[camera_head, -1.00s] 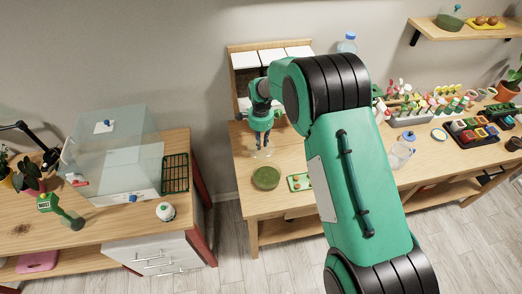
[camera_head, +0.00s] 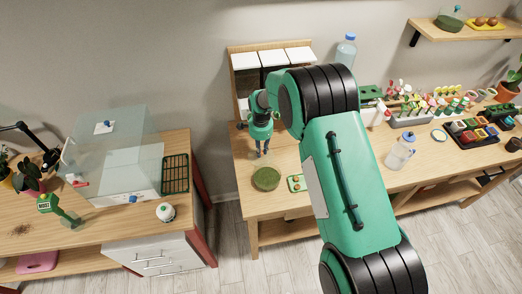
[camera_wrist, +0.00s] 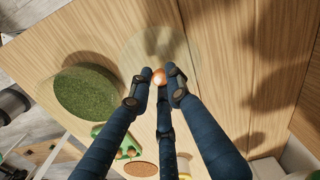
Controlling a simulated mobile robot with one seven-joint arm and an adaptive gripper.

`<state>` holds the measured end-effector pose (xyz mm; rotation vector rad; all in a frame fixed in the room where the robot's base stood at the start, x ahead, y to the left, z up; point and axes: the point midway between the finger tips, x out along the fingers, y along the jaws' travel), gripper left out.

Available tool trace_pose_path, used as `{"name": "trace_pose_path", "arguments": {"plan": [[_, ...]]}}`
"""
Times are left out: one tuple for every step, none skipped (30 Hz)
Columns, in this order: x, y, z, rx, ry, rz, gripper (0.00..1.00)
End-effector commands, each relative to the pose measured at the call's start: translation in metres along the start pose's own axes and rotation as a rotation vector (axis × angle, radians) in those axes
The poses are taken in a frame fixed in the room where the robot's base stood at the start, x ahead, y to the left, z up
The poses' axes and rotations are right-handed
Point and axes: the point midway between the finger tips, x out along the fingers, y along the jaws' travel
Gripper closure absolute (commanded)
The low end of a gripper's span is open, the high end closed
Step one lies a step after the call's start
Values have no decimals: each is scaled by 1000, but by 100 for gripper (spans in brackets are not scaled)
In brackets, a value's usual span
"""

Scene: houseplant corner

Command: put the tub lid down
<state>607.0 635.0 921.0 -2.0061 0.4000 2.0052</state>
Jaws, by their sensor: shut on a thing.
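The tub lid (camera_wrist: 140,48) is a clear, faint round disc with a copper-coloured knob (camera_wrist: 159,76), seen in the wrist view. My gripper (camera_wrist: 160,78) has its dark blue fingers shut on the knob. In the head view my gripper (camera_head: 262,153) points down over the left part of the workbench, just behind a round mossy green piece (camera_head: 266,178). The lid is too faint to make out there. I cannot tell whether the lid's rim touches the bench top. In the wrist view the mossy piece (camera_wrist: 86,93) lies left of the lid, apart from it.
A small green tray (camera_head: 297,183) is right of the mossy piece. A wooden unit with white-topped bays (camera_head: 244,62) stands behind my gripper. A clear bottle (camera_head: 400,152) and colourful rows of pots stand farther right. Bare wood (camera_wrist: 215,65) lies right of the lid.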

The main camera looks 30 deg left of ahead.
Motion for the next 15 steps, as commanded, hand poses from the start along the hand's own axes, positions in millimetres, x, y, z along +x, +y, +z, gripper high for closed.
{"name": "trace_pose_path", "arguments": {"plan": [[-1, 0, 0, 0, 0, -1, 100], [-1, 0, 0, 0, 0, -1, 100], [-1, 0, 0, 0, 0, -1, 100], [-1, 0, 0, 0, 0, -1, 100], [0, 0, 0, 0, 0, -1, 100], [0, 0, 0, 0, 0, -1, 100], [0, 0, 0, 0, 0, 0, 100], [0, 0, 0, 0, 0, 0, 100], [2, 0, 0, 0, 0, 0, 100], [2, 0, 0, 0, 0, 0, 100], [3, 0, 0, 0, 0, 0, 100], [4, 0, 0, 0, 0, 0, 100], [5, 0, 0, 0, 0, 0, 100], [5, 0, 0, 0, 0, 0, 79], [4, 0, 0, 0, 0, 0, 71]]}}
